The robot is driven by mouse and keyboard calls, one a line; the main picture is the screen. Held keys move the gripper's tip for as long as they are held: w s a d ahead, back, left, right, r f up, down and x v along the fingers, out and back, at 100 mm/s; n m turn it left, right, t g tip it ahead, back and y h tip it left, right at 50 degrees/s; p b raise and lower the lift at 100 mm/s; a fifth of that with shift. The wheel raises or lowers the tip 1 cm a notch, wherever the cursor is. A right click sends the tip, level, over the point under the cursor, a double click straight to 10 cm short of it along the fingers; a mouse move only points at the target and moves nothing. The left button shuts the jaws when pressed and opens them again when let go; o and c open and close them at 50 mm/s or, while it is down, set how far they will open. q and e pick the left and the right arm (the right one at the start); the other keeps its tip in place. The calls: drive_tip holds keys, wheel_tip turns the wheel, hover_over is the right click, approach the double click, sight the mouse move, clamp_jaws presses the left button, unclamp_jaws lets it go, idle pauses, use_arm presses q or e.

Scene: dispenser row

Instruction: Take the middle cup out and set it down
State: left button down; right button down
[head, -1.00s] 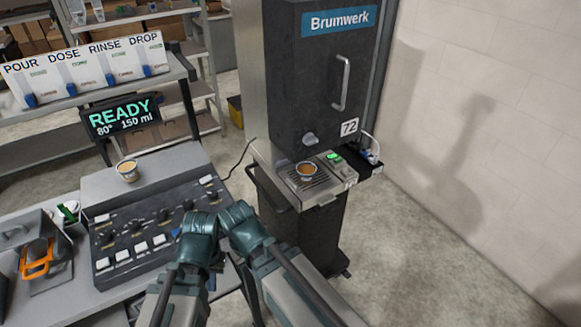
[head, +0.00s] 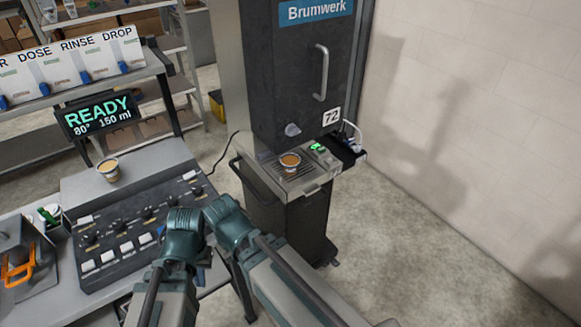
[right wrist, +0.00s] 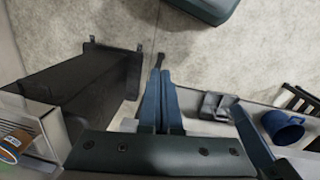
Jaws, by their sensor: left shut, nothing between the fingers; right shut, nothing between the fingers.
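A paper cup with a brown drink (head: 290,161) stands upright on the drip tray of the Brumwerk machine, below its nozzle. A second similar cup (head: 108,169) stands on top of the grey console at left. I cannot tell which is the middle cup. My left gripper (head: 186,222) and my right gripper (head: 224,212) are side by side over the console's right end, apart from both cups. Their fingertips are mostly hidden in the head view. In the right wrist view the right gripper's fingers (right wrist: 159,82) are together and empty.
The Brumwerk machine (head: 300,75) stands on a dark cart (head: 290,222) ahead. The console (head: 130,225) has several knobs and buttons, with a READY display (head: 98,115) behind it. A blue mug (right wrist: 283,126) shows in the right wrist view. The floor at right is clear.

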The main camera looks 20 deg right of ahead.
sight(289, 166)
idle(0.3)
